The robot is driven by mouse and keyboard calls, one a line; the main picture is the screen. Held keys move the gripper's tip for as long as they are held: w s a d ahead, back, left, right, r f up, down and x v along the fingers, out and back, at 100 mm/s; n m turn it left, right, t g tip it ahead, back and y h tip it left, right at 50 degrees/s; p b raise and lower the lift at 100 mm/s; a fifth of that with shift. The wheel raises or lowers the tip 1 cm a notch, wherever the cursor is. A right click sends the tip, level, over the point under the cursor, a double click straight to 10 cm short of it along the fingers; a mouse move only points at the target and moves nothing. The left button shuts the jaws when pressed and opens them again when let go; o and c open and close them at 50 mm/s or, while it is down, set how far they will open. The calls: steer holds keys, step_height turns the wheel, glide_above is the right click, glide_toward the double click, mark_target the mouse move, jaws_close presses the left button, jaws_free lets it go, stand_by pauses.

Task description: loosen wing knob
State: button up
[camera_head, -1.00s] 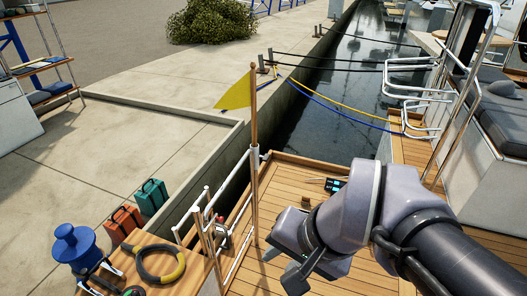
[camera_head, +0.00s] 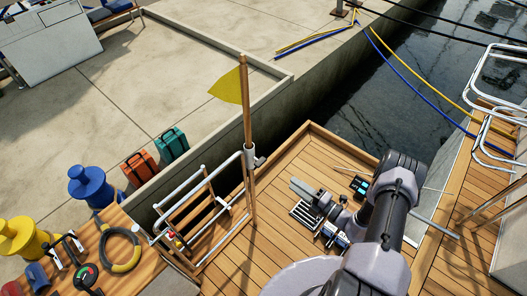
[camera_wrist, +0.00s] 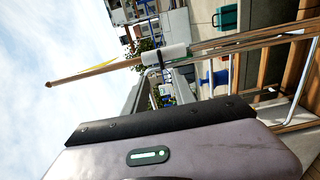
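A wooden flagstaff (camera_head: 242,95) with a yellow flag (camera_head: 226,87) stands in a pale socket (camera_head: 250,158) on the stern rail. A small dark part (camera_head: 260,162) sticks out at the socket's right side; it may be the wing knob, but it is too small to tell its shape. In the wrist view the staff lies sideways across the picture, with the white socket (camera_wrist: 163,53) above my gripper's grey body. My gripper (camera_head: 312,205) is over the deck, right of and below the socket, apart from it. Its fingertips are not clear.
The silver stern rail (camera_head: 195,210) stands left of the staff. A wooden bench with a yellow-black ring (camera_head: 120,247) is at lower left. Orange (camera_head: 140,168) and teal (camera_head: 172,145) cases stand on the quay. A small dark device (camera_head: 359,185) lies on the deck.

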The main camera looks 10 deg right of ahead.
mark_target(261, 162)
steer(key=b+x, duration=0.1)
steer(key=x, duration=0.7)
steer(key=b+x, duration=0.2)
steer(key=x, duration=0.6)
steer(key=shift+a, duration=0.5)
steer(key=shift+c, duration=0.2)
jaws_close()
